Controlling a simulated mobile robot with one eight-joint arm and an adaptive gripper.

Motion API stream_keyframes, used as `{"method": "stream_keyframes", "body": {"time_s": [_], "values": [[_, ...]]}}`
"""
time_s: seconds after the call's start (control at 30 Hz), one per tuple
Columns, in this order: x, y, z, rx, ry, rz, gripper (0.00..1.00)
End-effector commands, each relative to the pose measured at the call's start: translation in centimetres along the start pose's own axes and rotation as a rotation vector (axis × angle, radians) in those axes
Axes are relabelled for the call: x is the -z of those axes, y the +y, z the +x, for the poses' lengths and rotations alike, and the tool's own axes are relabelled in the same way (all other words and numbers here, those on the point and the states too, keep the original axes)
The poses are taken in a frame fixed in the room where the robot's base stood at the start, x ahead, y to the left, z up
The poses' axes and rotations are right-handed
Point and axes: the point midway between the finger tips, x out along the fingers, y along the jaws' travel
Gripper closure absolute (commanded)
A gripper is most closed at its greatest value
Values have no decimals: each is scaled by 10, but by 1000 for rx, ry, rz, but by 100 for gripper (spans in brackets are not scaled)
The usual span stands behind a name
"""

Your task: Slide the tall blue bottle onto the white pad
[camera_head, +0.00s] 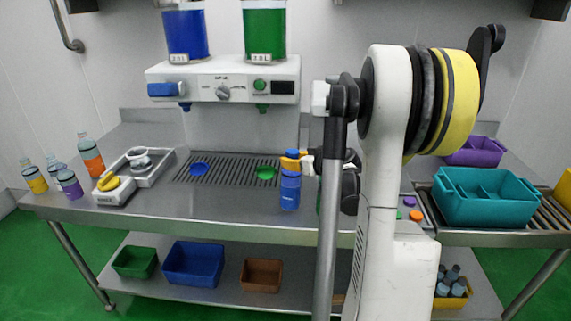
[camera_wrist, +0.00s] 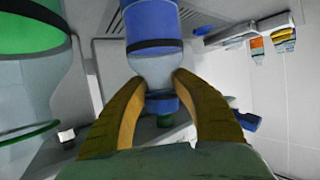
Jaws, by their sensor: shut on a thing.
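The tall blue bottle (camera_head: 290,192) is upright near the front edge of the steel counter, just right of the middle. I cannot tell whether its base touches the counter. My gripper (camera_head: 292,162) is shut on its upper part. The wrist view appears upside down. There the yellow-brown fingers (camera_wrist: 168,100) hold the clear shoulder of the blue bottle (camera_wrist: 152,25), with its blue cap (camera_wrist: 161,103) between them. I cannot make out the white pad for certain; my arm hides part of the counter.
A green bottle (camera_wrist: 30,30) stands close beside the blue one, mostly behind my arm in the head view. A drip grate (camera_head: 230,170) with blue and green discs lies behind. Small bottles (camera_head: 90,155) and a white tray (camera_head: 160,176) are left; a teal crate (camera_head: 490,207) is right.

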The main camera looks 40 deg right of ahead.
Motion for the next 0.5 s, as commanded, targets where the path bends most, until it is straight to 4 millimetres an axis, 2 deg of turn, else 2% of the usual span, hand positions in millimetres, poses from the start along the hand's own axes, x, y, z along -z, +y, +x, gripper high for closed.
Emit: {"method": "stream_keyframes", "body": {"time_s": [0.3,0.5], "values": [[-2,3,0,-3,-4,-6,100],[0,14,3,-3,-4,-6,100]]}}
